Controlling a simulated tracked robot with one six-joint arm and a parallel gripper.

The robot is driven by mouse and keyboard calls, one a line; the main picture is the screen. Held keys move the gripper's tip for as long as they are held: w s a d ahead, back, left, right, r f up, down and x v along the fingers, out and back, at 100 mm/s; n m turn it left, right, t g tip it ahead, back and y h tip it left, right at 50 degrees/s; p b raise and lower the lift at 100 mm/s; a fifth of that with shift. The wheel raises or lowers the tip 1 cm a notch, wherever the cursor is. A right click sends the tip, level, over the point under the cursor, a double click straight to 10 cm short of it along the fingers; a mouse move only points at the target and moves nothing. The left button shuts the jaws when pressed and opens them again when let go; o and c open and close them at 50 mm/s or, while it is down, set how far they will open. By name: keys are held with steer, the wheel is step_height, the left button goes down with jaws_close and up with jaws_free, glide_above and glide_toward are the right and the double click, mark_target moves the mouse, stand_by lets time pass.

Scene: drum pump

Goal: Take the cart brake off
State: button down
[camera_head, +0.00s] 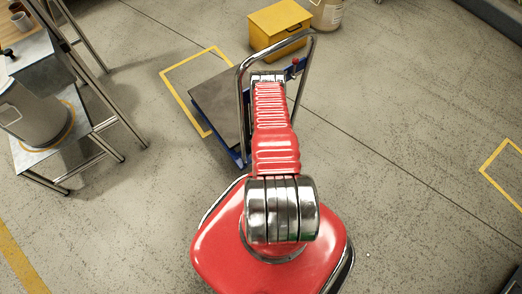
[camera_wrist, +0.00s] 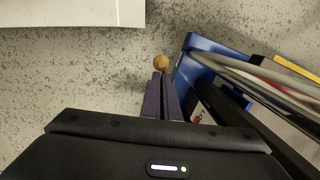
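The cart is low, with a grey deck (camera_head: 218,100), blue edges and a bent steel handle (camera_head: 240,95). A small red knob (camera_head: 295,62) shows on a blue part at the handle's right side. In the wrist view my gripper (camera_wrist: 161,76) has its two dark purple fingers together. An orange-tan ball (camera_wrist: 161,62) shows just past the fingertips; I cannot tell whether they touch it or if it is the brake's knob. The cart's blue corner (camera_wrist: 196,62) is right of the fingers. In the head view my red arm reaches over the cart's handle end and hides my gripper.
A yellow box (camera_head: 280,22) stands behind the cart, with a pale container (camera_head: 327,14) beside it. A steel stand (camera_head: 90,140) with a grey drum (camera_head: 32,112) is at the left. Yellow lines mark the floor. The floor at right is mostly open.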

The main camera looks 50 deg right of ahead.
steer(key=shift+s+a+f, duration=0.15)
steer(key=shift+s+a, duration=0.15)
steer(key=shift+a, duration=0.4)
step_height(320, 180, up, 14)
steer(key=d, duration=0.2)
steer(key=shift+s, duration=0.35)
stand_by(0.7)
